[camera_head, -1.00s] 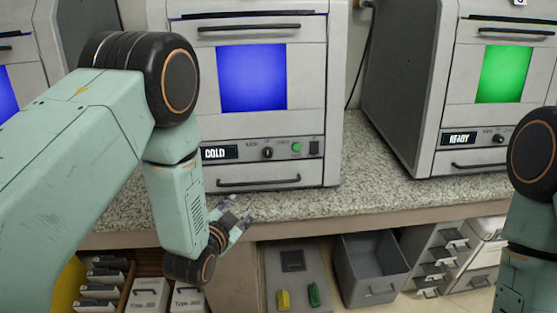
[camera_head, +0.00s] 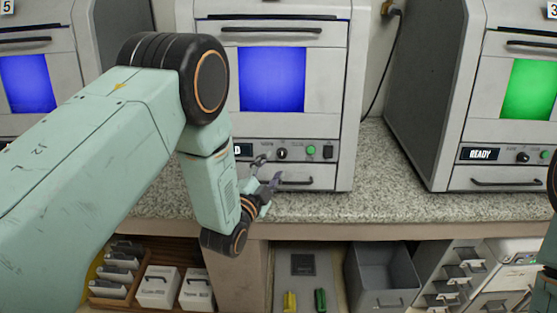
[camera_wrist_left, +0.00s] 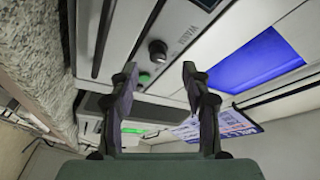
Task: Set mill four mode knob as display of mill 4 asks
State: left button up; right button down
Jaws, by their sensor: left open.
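The middle mill (camera_head: 340,100) has a blue window and stands between mills tagged 5 and 3, so I take it as mill four. Its display (camera_head: 243,150) is mostly hidden by my left arm; only a final "D" shows. Its black mode knob (camera_head: 281,154) is left of a green button (camera_head: 311,150). The knob also shows in the left wrist view (camera_wrist_left: 157,48), beyond the fingertips. My left gripper (camera_head: 268,171) is open and empty, just below and left of the knob, apart from it. My right gripper is out of view.
The drawer handle (camera_head: 296,183) lies below the control panel, close to my left gripper. The right mill (camera_head: 430,100) has a green window and reads "READY". Speckled counter (camera_head: 385,165) between the mills is clear. A grey bin (camera_head: 380,285) stands below.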

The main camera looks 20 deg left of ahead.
aim_at(281, 156)
pick_arm(q)
jog(key=w, duration=0.4)
jog(key=shift+w+d+f, duration=0.15)
jog(key=shift+w+d, duration=0.05)
jog(key=shift+w, duration=0.1)
jog(key=shift+w+a, duration=0.15)
jog(key=shift+d, duration=0.5)
jog(key=shift+c, duration=0.4)
jog(key=shift+a, duration=0.4)
jog(key=c, duration=0.5)
jog(key=shift+d, duration=0.2)
grip_shut()
